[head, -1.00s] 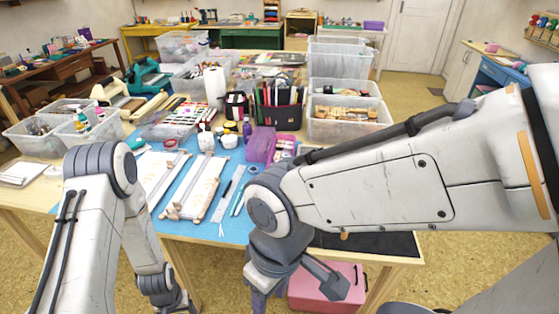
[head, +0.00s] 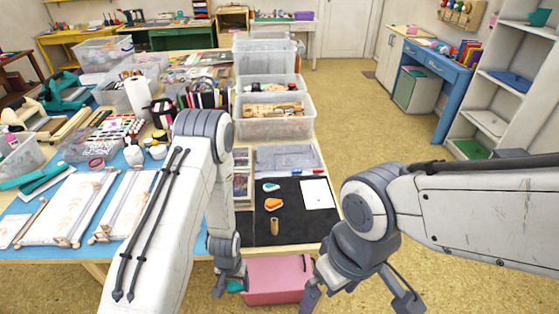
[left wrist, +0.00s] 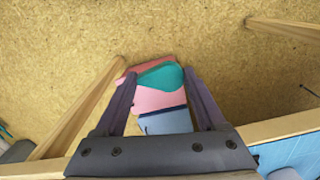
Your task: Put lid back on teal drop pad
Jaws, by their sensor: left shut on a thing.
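My left gripper (head: 236,284) is shut on a teal lid (left wrist: 160,77), held between its two fingers in the left wrist view. In the head view only a bit of the lid shows, low in front of the table's near edge. A small teal drop-shaped pad (head: 270,187) lies on the black mat (head: 295,228), with a pale part showing. My right gripper (head: 358,298) is open and empty at the bottom right, off the table.
An orange drop-shaped pad (head: 273,204), a wooden stamp (head: 274,226) and a white card (head: 317,194) share the mat. A clear plastic case (head: 289,158) lies behind. A pink box (head: 278,282) stands below the table edge. Framed cloths (head: 67,207) lie at left.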

